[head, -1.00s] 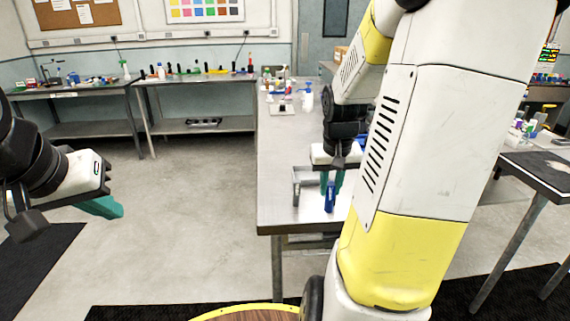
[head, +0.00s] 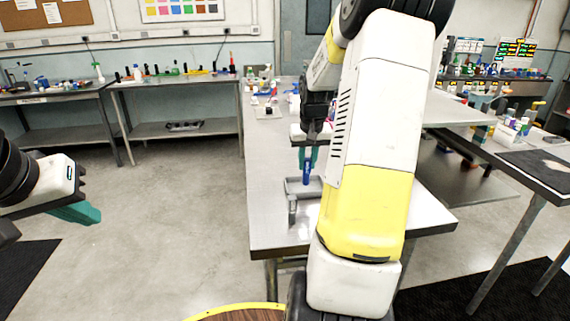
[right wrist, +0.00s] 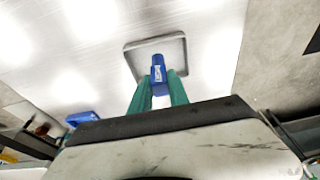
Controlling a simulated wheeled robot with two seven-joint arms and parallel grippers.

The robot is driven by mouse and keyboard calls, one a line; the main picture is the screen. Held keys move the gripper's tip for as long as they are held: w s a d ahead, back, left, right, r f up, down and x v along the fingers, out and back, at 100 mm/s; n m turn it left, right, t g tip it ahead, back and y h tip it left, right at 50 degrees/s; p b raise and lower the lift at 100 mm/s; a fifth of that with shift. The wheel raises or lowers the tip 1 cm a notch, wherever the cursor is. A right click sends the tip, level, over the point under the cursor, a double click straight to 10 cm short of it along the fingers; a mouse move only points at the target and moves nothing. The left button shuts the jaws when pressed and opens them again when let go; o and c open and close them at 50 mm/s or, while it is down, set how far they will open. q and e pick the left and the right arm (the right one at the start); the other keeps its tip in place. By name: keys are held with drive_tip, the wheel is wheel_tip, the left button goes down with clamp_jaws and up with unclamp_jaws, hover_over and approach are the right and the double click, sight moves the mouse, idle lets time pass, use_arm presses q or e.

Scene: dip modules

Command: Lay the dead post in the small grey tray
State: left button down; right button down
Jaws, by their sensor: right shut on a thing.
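My right gripper (head: 307,160), with green fingers, is shut on a blue post (head: 308,172) that hangs roughly upright. The small grey tray (head: 290,186) is on the metal table, with the post in front of or over it; the exact gap is hard to tell. In the right wrist view the blue post (right wrist: 158,70) shows between the fingertips (right wrist: 159,84), and the tray's rim (right wrist: 130,46) lies beyond it. My left gripper (head: 78,213) is at the left edge, away from the table; its finger opening is unclear.
The metal table (head: 270,225) has bare surface around the tray, with small items and bottles (head: 265,85) at its far end. Another blue thing (right wrist: 82,118) shows low left in the right wrist view. My right arm hides part of the table.

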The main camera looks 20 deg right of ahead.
drive_tip(key=shift+w+d+f, duration=0.25)
drive_tip(key=shift+w+f, duration=0.4)
drive_tip(key=shift+f, duration=0.3)
drive_tip(key=shift+w+d+f, duration=0.2)
drive_tip(key=shift+w+f, duration=0.4)
drive_tip(key=shift+f, duration=0.3)
drive_tip(key=shift+f, duration=0.15)
drive_tip(key=c, duration=1.3)
unclamp_jaws()
drive_tip(key=shift+o, duration=0.2)
